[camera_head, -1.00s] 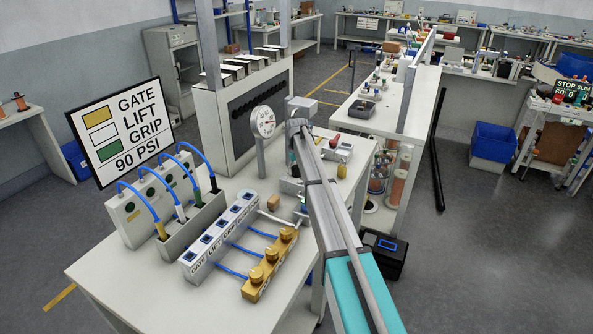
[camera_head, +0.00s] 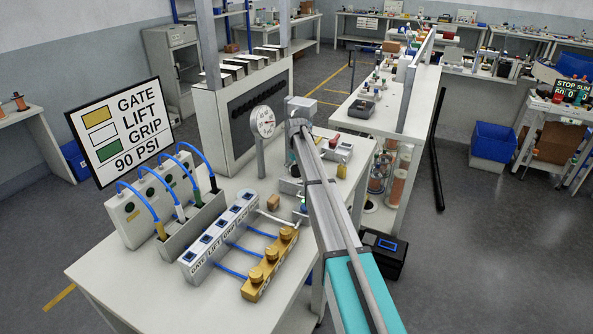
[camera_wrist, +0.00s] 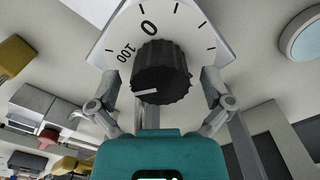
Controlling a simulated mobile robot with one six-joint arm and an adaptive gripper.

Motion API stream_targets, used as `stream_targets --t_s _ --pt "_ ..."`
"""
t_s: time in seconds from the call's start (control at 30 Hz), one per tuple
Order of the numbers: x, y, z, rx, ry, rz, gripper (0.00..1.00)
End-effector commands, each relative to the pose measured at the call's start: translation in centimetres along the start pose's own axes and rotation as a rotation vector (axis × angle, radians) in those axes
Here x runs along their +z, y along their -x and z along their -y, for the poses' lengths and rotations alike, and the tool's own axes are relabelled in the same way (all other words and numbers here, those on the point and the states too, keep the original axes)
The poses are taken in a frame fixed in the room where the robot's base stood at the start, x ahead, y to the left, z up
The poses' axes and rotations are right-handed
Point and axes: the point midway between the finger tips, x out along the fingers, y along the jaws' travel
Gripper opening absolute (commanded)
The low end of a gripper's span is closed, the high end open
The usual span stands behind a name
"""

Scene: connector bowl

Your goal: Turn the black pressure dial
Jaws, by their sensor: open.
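The black pressure dial (camera_wrist: 160,72) is a ribbed round knob with a white pointer line, in front of a white scale plate (camera_wrist: 183,28) marked 0 and 100. The pointer line is on the lower left of the knob. My gripper (camera_wrist: 160,84) is open, with one finger on each side of the knob. I cannot tell whether either finger touches it. In the head view my arm's end hides the knob. A round white gauge (camera_head: 263,121) stands on a post left of my arm's end.
A sign (camera_head: 122,130) reads GATE, LIFT, GRIP, 90 PSI. On the table (camera_head: 125,282), a grey labelled block (camera_head: 222,238) and a brass manifold (camera_head: 270,264) with three knobs stand left of my arm. Blue hoses arch behind them.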

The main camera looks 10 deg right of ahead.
Motion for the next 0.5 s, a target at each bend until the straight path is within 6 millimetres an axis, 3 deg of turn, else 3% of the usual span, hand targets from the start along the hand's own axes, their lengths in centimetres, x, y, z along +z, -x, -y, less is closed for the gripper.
stream_targets --t_s 0.5 --pt "0.00 0.00 0.03 0.000 0.281 0.000 1.00"
